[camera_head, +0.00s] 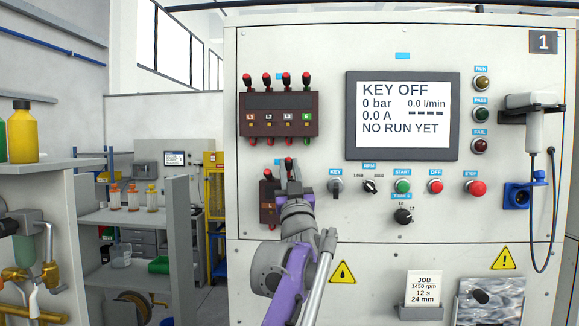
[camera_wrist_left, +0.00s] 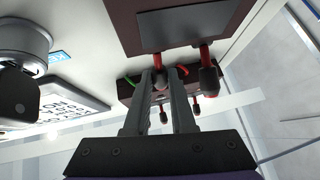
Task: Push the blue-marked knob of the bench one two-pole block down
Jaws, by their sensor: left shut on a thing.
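The dark brown two-pole block (camera_head: 268,212) is on bench one's panel, below the four-pole block. My left gripper (camera_head: 292,186) is in front of it and hides its right part. In the left wrist view the two-pole block (camera_wrist_left: 125,22) is at the top, with two red, dark-tipped knobs. The fingers (camera_wrist_left: 165,75) of my left gripper are shut around the left one in that view, at its dark tip. The other knob (camera_wrist_left: 210,78) stands free beside them. I cannot make out a blue mark on either knob. My right gripper is not in view.
The four-pole block (camera_head: 282,117) with red knobs is just above. The display (camera_head: 403,115) reads KEY OFF. The key switch (camera_head: 335,187) and speed dial (camera_head: 370,186) are close to the right of my gripper. A shelf with bottles (camera_head: 23,132) stands at far left.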

